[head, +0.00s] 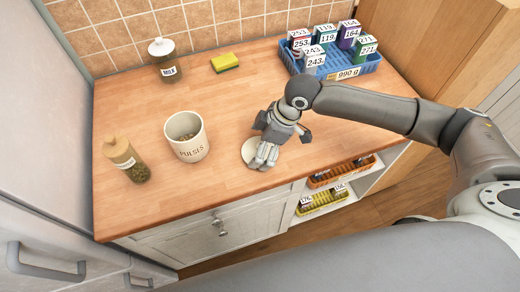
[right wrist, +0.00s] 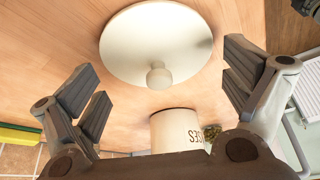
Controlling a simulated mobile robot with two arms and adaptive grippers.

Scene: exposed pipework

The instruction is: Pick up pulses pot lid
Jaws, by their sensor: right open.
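The pulses pot lid (head: 247,152) is a round cream-white disc lying on the wooden counter, partly hidden by my right gripper in the head view. In the right wrist view the lid (right wrist: 135,45) shows whole, with its round knob (right wrist: 158,77) facing the camera. My right gripper (head: 274,146) is over the lid, its fingers (right wrist: 160,90) spread wide on either side, with nothing between them. My left gripper is not in view.
A corked jar (head: 125,160) stands left of the pot. A lidded milk jar (head: 163,62) and a yellow sponge (head: 225,62) are at the back. A blue crate (head: 345,70) of numbered boxes is at the back right. The counter's front edge is close to the lid.

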